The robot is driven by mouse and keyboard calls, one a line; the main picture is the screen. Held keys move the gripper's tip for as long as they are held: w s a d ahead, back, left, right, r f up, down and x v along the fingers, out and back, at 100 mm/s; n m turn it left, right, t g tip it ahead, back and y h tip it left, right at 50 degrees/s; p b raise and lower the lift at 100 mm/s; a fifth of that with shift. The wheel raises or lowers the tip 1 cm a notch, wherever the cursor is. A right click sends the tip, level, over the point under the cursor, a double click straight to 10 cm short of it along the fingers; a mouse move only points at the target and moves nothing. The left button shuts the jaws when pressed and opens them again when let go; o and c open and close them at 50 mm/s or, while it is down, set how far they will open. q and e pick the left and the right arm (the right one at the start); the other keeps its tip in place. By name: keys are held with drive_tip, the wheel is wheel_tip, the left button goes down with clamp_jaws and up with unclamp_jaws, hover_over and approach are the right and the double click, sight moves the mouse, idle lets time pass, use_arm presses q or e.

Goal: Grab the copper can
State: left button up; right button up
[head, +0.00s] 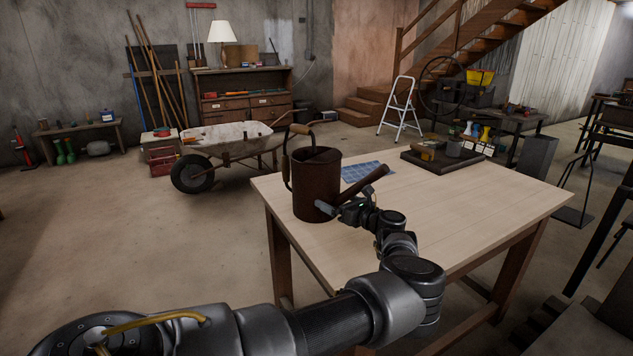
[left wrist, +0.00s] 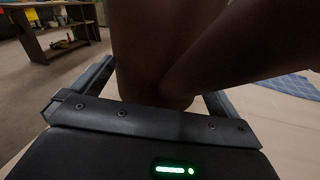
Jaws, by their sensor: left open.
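The copper can (head: 316,186) is a dark brown watering can, upright near the left end of the wooden table. Its handle is on the left and its spout (head: 362,186) slants up to the right. My left gripper (head: 333,208) is low at the near right side of the can, under the spout. In the left wrist view the can (left wrist: 150,55) fills the middle, with one open finger on each side of its lower body. I cannot tell whether the fingers touch it. Their tips are partly hidden. My right gripper is not in view.
The table top (head: 470,205) is clear to the right. A blue patterned sheet (head: 362,171) lies behind the can. A dark tray (head: 443,158) with several small items stands at the back. A wheelbarrow (head: 228,148) stands on the floor beyond the table.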

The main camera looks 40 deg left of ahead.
use_arm(q)
clamp_jaws()
idle(0.8)
